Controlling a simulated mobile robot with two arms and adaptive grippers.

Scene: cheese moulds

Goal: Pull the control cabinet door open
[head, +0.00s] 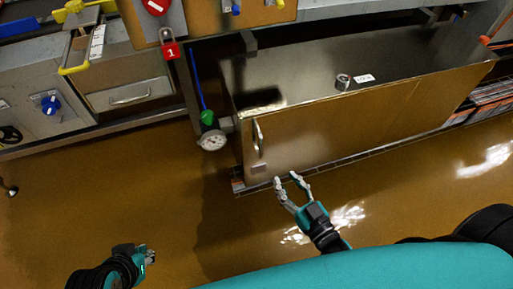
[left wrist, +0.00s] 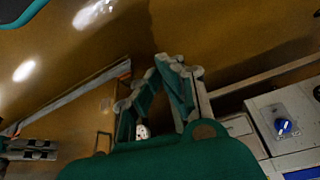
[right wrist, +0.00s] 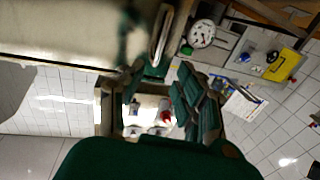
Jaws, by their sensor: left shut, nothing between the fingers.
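The control cabinet (head: 350,110) is a long, low metal box with a tan front. Its door (head: 310,135) looks closed, with an upright bar handle (head: 258,137) near its left end. The handle also shows at the top of the right wrist view (right wrist: 161,35). My right gripper (head: 285,180) is open and empty, below and to the right of the handle in the head view and apart from it. Its spread fingers show in the right wrist view (right wrist: 165,80). My left gripper (head: 150,252) is shut and empty, low over the floor, far from the cabinet.
A round gauge (head: 212,140) with a green top stands just left of the cabinet. A small metal cup (head: 342,81) and a white label (head: 363,78) lie on its top. A drawer bench (head: 130,92) and red padlock (head: 170,50) are at the upper left. The floor in front is clear.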

